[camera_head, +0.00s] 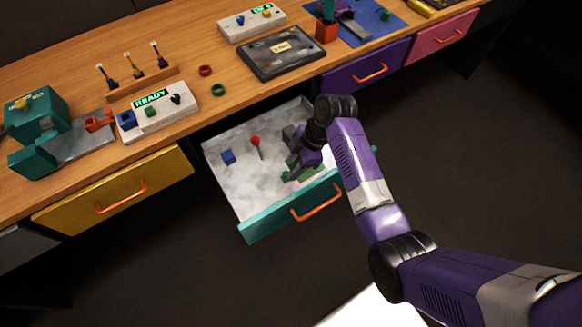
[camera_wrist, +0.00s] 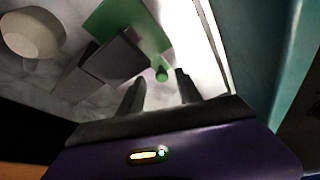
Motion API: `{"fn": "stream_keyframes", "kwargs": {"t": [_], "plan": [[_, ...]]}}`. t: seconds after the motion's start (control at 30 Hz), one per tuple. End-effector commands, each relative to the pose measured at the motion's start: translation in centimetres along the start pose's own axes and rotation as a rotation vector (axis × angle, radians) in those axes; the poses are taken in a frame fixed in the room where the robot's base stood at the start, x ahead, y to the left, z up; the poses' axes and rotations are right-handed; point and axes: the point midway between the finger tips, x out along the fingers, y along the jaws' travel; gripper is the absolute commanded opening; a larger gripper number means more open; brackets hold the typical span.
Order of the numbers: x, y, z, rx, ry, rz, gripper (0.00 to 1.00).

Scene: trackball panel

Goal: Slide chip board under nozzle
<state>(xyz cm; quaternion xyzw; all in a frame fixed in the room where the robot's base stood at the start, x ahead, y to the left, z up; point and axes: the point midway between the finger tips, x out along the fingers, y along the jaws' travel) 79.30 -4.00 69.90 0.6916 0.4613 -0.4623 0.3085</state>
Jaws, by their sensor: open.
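A green board (camera_head: 303,174), which looks like the chip board, lies in the open teal-fronted drawer (camera_head: 240,190). It also shows in the wrist view (camera_wrist: 112,20), with a dark grey block (camera_wrist: 115,60) over part of it. A small green knob (camera_wrist: 161,73) shows between and just beyond my fingertips. My gripper (camera_wrist: 161,84) is open, with no contact visible. In the head view my gripper (camera_head: 306,158) reaches down into the drawer and hides part of the board. A grey upright part (camera_head: 291,136) stands beside it; I cannot tell whether it is the nozzle.
The drawer's front wall is close to my gripper. The wooden desk (camera_head: 215,100) above holds a teal machine (camera_head: 35,112), a READY panel (camera_head: 160,113) and a dark tray (camera_head: 281,53).

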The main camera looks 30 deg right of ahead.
Motion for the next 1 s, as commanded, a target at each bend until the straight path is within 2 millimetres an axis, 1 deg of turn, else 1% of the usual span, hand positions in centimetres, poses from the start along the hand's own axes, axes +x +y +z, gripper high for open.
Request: {"fn": "stream_keyframes", "kwargs": {"t": [0.03,0.2,0.3,0.4,0.53,1.0], "plan": [[-1.0,0.1,0.0,0.001,0.000,0.004,0.41],[-3.8,0.1,0.0,0.000,0.000,0.004,0.41],[-5.0,0.1,0.1,0.001,0.000,0.003,0.41],[-5.8,0.1,0.1,0.001,0.000,0.003,0.41],[-6.1,0.0,0.1,0.001,-0.001,0.001,0.41],[-6.0,0.0,0.1,0.002,-0.001,0.001,0.41]]}}
